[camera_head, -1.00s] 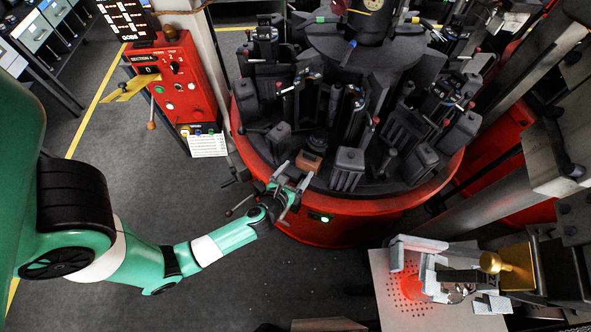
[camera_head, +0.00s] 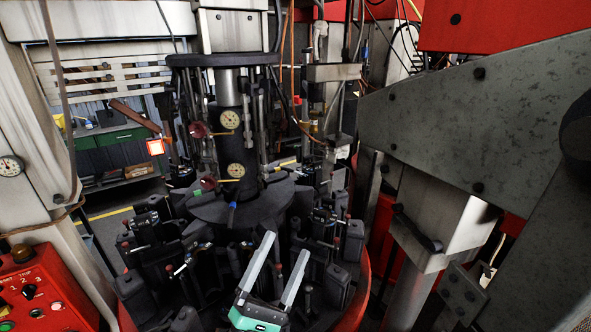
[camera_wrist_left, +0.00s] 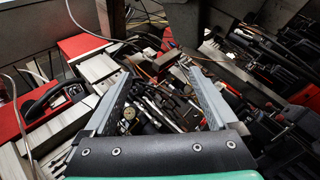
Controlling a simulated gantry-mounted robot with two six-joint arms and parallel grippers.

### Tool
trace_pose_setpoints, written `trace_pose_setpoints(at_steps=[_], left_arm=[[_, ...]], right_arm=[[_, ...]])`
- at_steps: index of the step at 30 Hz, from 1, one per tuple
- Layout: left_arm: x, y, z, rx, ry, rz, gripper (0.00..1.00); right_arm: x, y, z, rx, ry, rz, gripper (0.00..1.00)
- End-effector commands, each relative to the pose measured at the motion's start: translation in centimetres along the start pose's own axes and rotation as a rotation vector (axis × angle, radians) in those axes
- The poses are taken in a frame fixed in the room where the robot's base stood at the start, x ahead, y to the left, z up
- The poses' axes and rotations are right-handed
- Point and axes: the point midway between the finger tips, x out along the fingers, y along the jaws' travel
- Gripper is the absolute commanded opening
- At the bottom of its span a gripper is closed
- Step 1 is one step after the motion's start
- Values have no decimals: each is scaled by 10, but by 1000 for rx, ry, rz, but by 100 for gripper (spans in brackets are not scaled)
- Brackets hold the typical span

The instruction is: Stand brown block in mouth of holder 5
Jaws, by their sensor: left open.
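My left gripper (camera_head: 287,245) stands at the bottom centre of the head view, its two grey fingers pointing up and spread apart, empty. It also shows in the left wrist view (camera_wrist_left: 160,88), with nothing held between the fingers. Behind it is the round dark turntable (camera_head: 240,205) with several dark mould holders around its edge. I cannot make out the brown block in either view now, and I cannot tell which holder is number 5. My right gripper is not in view.
A red control box (camera_head: 45,290) stands at the lower left. A central column with gauges (camera_head: 229,119) rises from the turntable. A large grey steel beam (camera_head: 470,120) fills the right side. In the wrist view, cluttered machinery lies beyond the fingers.

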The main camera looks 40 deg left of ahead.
Motion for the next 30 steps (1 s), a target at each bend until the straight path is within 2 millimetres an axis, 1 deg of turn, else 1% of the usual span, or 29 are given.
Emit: trace_pose_setpoints(at_steps=[1,2,3,4,5,6,7,9,10,12,14,17,25,28,30], left_arm=[[25,28,53,193,-148,63,92],[36,43,84,342,-230,103,92],[49,62,125,570,-322,166,92],[57,76,151,744,-368,213,92],[63,88,171,913,-393,256,92],[71,105,192,1128,-397,306,92],[77,118,202,1274,-380,334,92],[88,146,214,1558,-305,368,92],[92,158,215,1652,-264,369,92],[98,180,214,1809,-178,358,92],[100,192,211,1888,-126,342,92],[102,198,208,1936,-92,325,92],[104,200,209,1936,-94,322,92],[114,212,216,1935,-94,322,92],[127,227,226,1934,-95,322,92]], right_arm=[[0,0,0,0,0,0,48],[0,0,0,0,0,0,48],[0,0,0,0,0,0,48],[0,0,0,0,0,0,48],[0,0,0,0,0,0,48],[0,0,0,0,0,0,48],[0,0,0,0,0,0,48],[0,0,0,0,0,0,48],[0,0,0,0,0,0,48],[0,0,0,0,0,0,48],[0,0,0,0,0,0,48],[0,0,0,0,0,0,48],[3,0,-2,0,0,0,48],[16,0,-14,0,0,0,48],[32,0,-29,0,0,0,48]])
